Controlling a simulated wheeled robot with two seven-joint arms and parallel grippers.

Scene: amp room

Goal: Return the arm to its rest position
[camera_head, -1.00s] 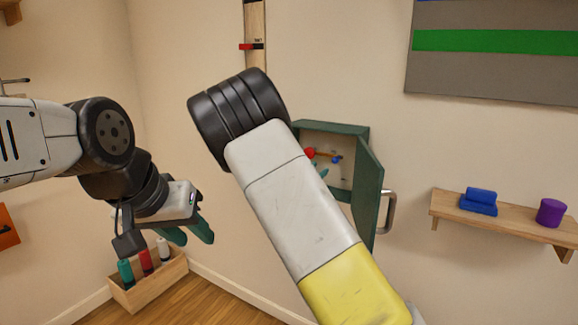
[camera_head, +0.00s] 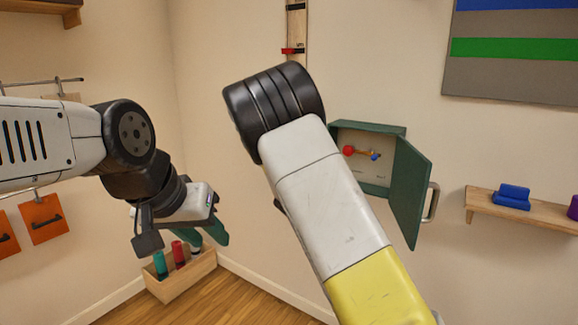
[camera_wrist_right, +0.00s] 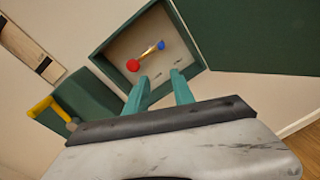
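My right arm (camera_head: 325,195) crosses the middle of the head view and hides its own gripper there. In the right wrist view the right gripper (camera_wrist_right: 160,77) shows two teal fingers apart with nothing between them. Beyond the fingers is a dark green wall box (camera_wrist_right: 112,58) with its door open. Inside it is a lever with a red ball (camera_wrist_right: 133,65) and a blue end (camera_wrist_right: 161,45). The box also shows in the head view (camera_head: 372,128). My left gripper (camera_head: 207,240) hangs at the left, fingers apart and empty, in front of the wooden bin.
The wooden bin (camera_head: 185,282) on the floor holds several coloured bottles. The open green door (camera_head: 409,190) juts out right of my right arm. A wall shelf (camera_head: 540,212) holds blue and purple items. A yellow handle (camera_wrist_right: 45,106) shows by another green box.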

